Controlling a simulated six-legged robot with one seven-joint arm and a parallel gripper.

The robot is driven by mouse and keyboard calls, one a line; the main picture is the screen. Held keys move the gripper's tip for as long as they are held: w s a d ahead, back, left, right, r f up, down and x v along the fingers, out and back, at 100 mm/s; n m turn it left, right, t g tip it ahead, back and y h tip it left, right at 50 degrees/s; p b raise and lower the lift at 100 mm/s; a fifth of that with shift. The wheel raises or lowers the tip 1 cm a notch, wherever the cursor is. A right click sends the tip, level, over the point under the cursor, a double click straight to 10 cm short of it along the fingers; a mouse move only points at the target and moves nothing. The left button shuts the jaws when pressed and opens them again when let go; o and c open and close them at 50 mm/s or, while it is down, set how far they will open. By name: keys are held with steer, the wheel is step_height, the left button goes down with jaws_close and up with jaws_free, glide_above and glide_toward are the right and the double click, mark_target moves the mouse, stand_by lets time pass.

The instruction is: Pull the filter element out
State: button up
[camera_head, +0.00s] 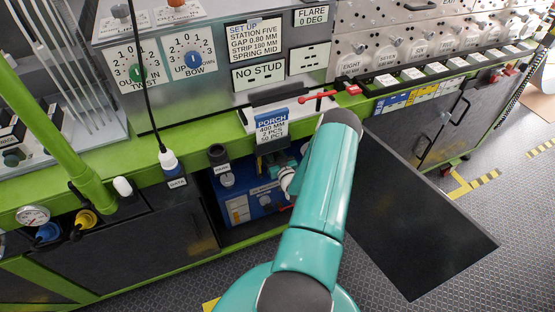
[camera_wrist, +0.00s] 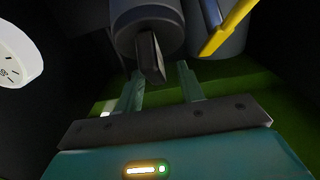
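In the wrist view, a dark grey round body (camera_wrist: 146,14) with a flat tab (camera_wrist: 150,58) is straight ahead of my gripper (camera_wrist: 161,72); it looks like the filter element, but no label shows. My gripper's two fingers are apart, with the tab's end between or just beyond their tips. I cannot tell whether they touch it. In the head view, my teal arm reaches into the open bay under the green bench, by a blue unit (camera_head: 238,208). My fingertips and the filter element are hard to make out there.
A yellow lever (camera_wrist: 229,27) on a grey cylinder is close right of the round body. A white round part (camera_wrist: 18,55) is at left. The green bench edge (camera_head: 205,157) runs above the bay, with a hanging cable (camera_head: 147,90) at left.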

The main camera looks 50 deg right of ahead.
jaws_close()
